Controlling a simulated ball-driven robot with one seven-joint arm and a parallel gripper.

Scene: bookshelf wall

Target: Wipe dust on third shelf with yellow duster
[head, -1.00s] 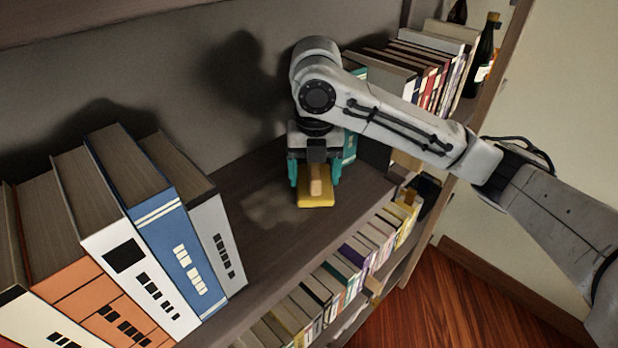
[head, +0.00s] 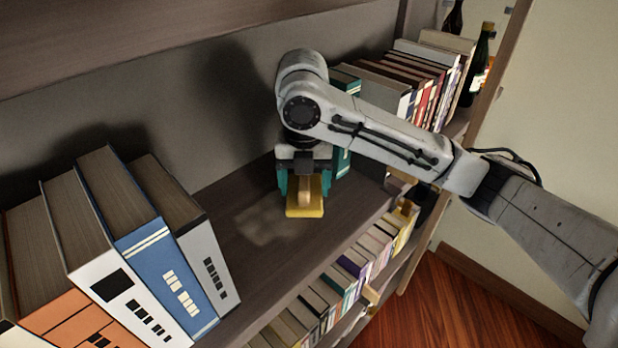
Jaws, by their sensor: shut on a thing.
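My gripper (head: 304,188) is shut on the handle of the yellow duster (head: 305,209) and points down at the shelf. The duster has a yellow pad and a light wooden handle between the teal fingers. Its pad appears to rest on the dark wooden shelf (head: 330,222). A pale dust patch (head: 264,226) lies on the shelf just left of the duster. Whether dust lies under the pad is hidden.
Large books, among them a blue one (head: 165,262) and a grey one (head: 203,247), stand left of the dust. More books (head: 415,85) and dark bottles (head: 478,65) stand at the right. Books fill the shelf below (head: 350,268). A shelf board (head: 150,30) hangs above.

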